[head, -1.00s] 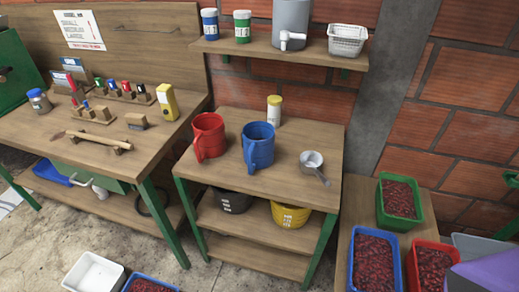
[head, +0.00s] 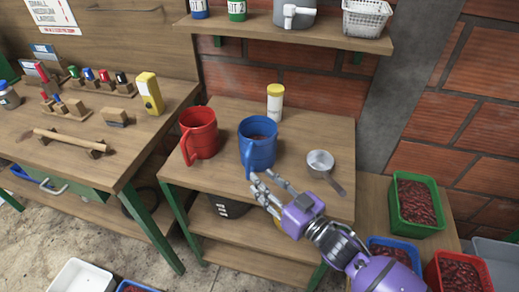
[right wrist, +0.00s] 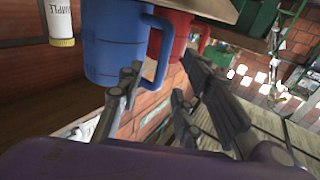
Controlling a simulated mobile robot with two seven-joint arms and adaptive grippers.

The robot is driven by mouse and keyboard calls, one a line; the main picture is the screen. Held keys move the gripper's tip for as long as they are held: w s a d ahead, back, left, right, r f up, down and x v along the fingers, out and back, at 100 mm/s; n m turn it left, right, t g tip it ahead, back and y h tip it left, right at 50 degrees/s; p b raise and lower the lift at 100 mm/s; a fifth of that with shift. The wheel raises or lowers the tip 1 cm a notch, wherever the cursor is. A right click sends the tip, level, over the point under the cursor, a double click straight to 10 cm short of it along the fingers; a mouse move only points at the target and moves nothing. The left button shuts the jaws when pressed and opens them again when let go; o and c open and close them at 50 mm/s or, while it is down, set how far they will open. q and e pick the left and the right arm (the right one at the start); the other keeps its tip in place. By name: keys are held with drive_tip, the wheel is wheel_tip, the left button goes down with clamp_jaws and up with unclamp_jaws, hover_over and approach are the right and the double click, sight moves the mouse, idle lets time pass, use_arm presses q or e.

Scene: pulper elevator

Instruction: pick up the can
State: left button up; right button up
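No thing is plainly labelled as a can. A blue jug (head: 257,148) with a handle toward the front stands upright on the middle table and holds something dark red. A red jug (head: 200,134) stands left of it. A white cylinder with a yellow lid (head: 274,104) stands behind. My right gripper (head: 266,188) is open and empty, just in front of the blue jug's handle. In the right wrist view, the blue jug (right wrist: 112,42) appears upside down, with its handle between the spread fingers (right wrist: 163,72); contact cannot be told. My left gripper is not in view.
A metal scoop (head: 322,165) lies right of the blue jug on the middle table (head: 225,185). A shelf (head: 300,38) overhangs the back. A workbench (head: 80,150) stands left. A green bin (head: 417,205) and other bins of red beans stand right.

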sight(250, 169)
drive_tip(key=x, duration=0.5)
drive_tip(key=shift+w+a+r+p, duration=0.15)
drive_tip(key=shift+a+p, duration=0.2)
drive_tip(key=shift+a, duration=0.05)
clamp_jaws()
drive_tip(key=shift+d, duration=0.1)
drive_tip(key=shift+r, duration=0.1)
